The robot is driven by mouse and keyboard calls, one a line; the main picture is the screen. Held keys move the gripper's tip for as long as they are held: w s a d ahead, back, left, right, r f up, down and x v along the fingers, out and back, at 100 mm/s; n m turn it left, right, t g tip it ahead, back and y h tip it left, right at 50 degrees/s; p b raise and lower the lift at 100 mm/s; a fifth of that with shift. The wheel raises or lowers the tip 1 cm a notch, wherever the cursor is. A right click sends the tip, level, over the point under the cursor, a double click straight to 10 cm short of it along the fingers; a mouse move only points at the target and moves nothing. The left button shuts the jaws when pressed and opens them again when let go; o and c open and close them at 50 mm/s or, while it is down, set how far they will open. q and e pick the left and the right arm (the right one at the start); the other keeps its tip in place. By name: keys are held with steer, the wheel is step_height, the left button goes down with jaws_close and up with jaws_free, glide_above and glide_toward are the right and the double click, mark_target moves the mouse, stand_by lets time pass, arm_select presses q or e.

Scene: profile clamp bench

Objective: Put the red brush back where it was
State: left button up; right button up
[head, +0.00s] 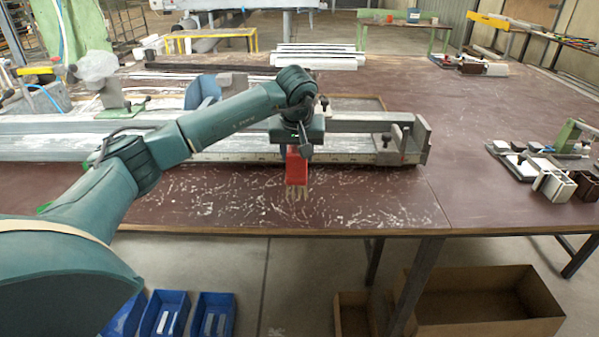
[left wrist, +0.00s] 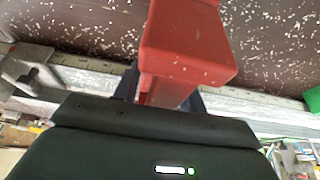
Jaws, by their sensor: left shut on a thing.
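The red brush (head: 297,166) hangs below my left gripper (head: 297,145), bristles down, over the front part of the brown bench top. Its pale bristles (head: 297,191) point toward the bench among white chips; I cannot tell whether they touch. In the left wrist view the red brush (left wrist: 187,45) fills the top middle, its narrower part running down between the dark fingers. My left gripper is shut on it. The fingertips are mostly hidden behind the brush and the gripper body. My right gripper is not in view.
A long metal clamp rail (head: 360,157) with an end block (head: 415,138) lies just behind the brush. White chips litter the front bench top (head: 390,205). Clamps and small boxes (head: 553,185) stand at the right. Blue bins (head: 213,314) and a cardboard box (head: 485,328) are below the front edge.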

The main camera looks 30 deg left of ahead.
mark_target(297, 160)
arm_select(q)
steer(key=shift+w+f, duration=0.1)
steer(key=shift+f, duration=2.45)
steer(key=o, duration=1)
steer(key=shift+c, duration=0.2)
steer(key=shift+r, duration=0.1)
steer(key=v, duration=1.2)
